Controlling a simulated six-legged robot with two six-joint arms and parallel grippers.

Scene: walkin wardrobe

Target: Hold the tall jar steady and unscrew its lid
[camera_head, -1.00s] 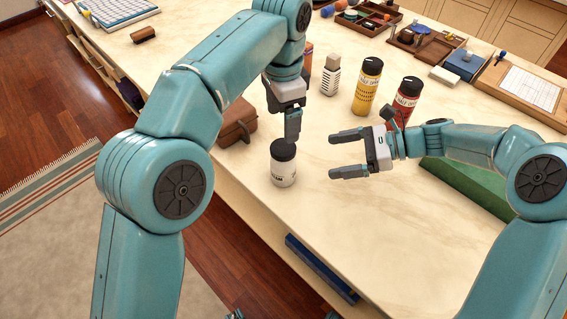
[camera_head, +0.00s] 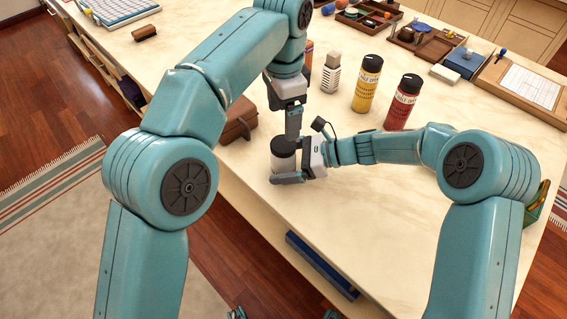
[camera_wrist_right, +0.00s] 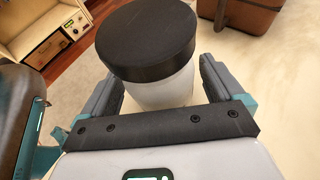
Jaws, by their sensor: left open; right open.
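The tall jar (camera_head: 283,161), white with a black lid (camera_head: 284,145), stands upright near the table's front edge. In the right wrist view the black lid (camera_wrist_right: 146,38) is large, and the white jar body (camera_wrist_right: 163,88) sits between the two fingers of my right gripper (camera_wrist_right: 160,90). My right gripper (camera_head: 290,168) is open around the jar's body, below the lid; a small gap seems to show beside the fingers. My left gripper (camera_head: 293,130) is open, pointing down just above the lid; whether its fingers touch the lid cannot be told.
A brown leather case (camera_head: 239,122) lies left of the jar. A white bottle (camera_head: 331,73), a yellow container (camera_head: 367,84) and a red container (camera_head: 403,102) stand behind. Trays and boxes (camera_head: 462,62) line the back. The table front right (camera_head: 390,220) is clear.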

